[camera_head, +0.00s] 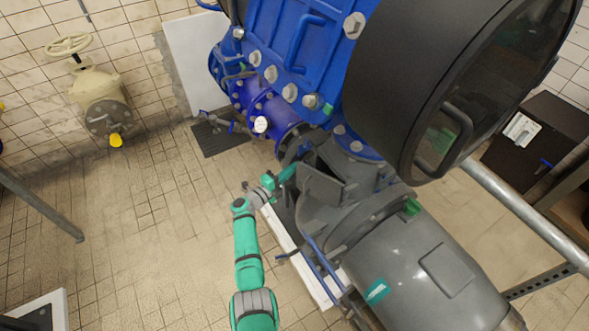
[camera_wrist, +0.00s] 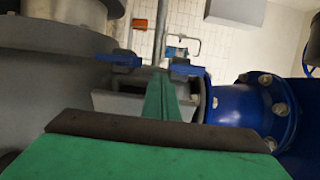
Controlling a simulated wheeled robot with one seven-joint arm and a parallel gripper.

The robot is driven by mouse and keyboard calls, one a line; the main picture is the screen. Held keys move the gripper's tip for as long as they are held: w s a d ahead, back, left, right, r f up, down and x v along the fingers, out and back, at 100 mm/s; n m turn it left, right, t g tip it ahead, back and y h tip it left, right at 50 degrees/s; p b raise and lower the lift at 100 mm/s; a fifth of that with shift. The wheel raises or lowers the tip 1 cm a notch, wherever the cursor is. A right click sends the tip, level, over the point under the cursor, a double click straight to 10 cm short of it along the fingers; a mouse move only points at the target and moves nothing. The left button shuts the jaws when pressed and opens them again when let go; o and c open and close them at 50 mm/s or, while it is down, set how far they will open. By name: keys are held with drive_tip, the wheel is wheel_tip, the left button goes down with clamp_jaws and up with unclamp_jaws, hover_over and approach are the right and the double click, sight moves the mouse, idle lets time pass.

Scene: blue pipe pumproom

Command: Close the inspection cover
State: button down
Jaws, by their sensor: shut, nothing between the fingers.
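The inspection cover (camera_head: 322,188) looks like a grey flat plate, standing tilted open beside a dark opening in the top of the grey pump housing. My green gripper (camera_head: 287,173) is just left of the cover in the head view, its fingers shut and empty. I cannot tell whether it touches the cover. In the wrist view my gripper (camera_wrist: 161,97) points at a grey box-like frame (camera_wrist: 108,103) with blue handles above it; the fingers hide its middle. I cannot tell which part of the cover this is.
A large black round housing (camera_head: 420,80) and blue pump body (camera_head: 290,45) stand over the opening. A grey motor cylinder (camera_head: 425,275) lies to the lower right. A blue flanged pipe (camera_wrist: 240,110) is right of my gripper.

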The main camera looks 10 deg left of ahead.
drive_tip(key=s+a, duration=0.8)
drive_tip(key=a, duration=0.3)
drive_tip(key=s+d+f+m+t+y, duration=0.1)
drive_tip(key=s+d+m+y, duration=0.1)
drive_tip(key=s+d+m, duration=0.35)
drive_tip(key=s+d+m+t+y, duration=0.1)
drive_tip(key=s+d+m+y, duration=0.2)
drive_tip(key=s+m, duration=0.55)
drive_tip(key=x, duration=1.4)
drive_tip(key=shift+d+m, duration=0.2)
drive_tip(key=shift+m, duration=0.1)
drive_tip(key=shift+a, duration=0.15)
